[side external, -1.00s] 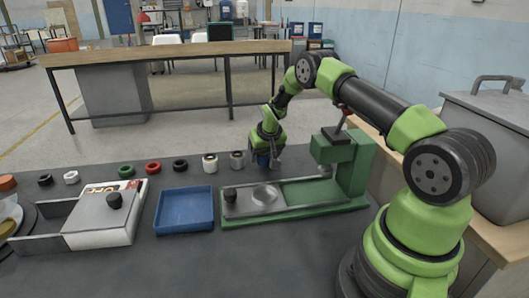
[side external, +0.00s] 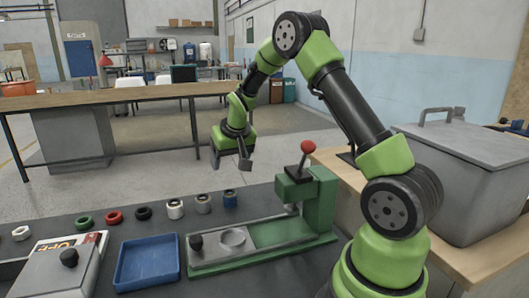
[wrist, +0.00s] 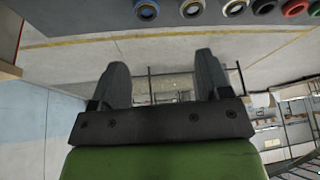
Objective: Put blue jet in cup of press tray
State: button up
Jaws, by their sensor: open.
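The blue jet (side external: 230,199) stands upright on the dark bench at the right end of a row of small rings and jets. In the wrist view a blue-rimmed ring shape (wrist: 146,9), apparently the same jet, shows at the top edge. My gripper (side external: 230,160) is above the blue jet, clear of it. Its fingers are apart, with nothing between them in the wrist view (wrist: 160,78). The press tray (side external: 212,256) is a metal slide on the green press base. Its round shallow cup (side external: 233,237) looks empty.
The green press (side external: 310,200) with a red-knobbed lever (side external: 308,147) stands to the right of the cup. A black knob (side external: 196,243) is at the tray's left end. An empty blue bin (side external: 148,262) lies left of it. Two pale jets (side external: 202,204) (side external: 175,208) stand beside the blue one.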

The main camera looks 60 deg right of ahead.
jog(key=s+a+r+n+t+y, duration=0.1)
jog(key=s+a+r+t+y, duration=0.1)
jog(key=s+a+r, duration=1.2)
jog(key=a+r, duration=0.2)
jog(key=a, duration=0.1)
jog(key=shift+s+n+y, duration=0.3)
jog(key=shift+s+y, duration=0.05)
jog(key=shift+y, duration=0.05)
jog(key=shift+o, duration=0.4)
jog(key=s+a+n+t+y, duration=0.1)
jog(key=s+a, duration=0.3)
jog(key=s, duration=0.4)
jog(key=shift+f+y, duration=0.3)
jog(key=shift+f, duration=0.05)
jog(key=shift+d, duration=0.1)
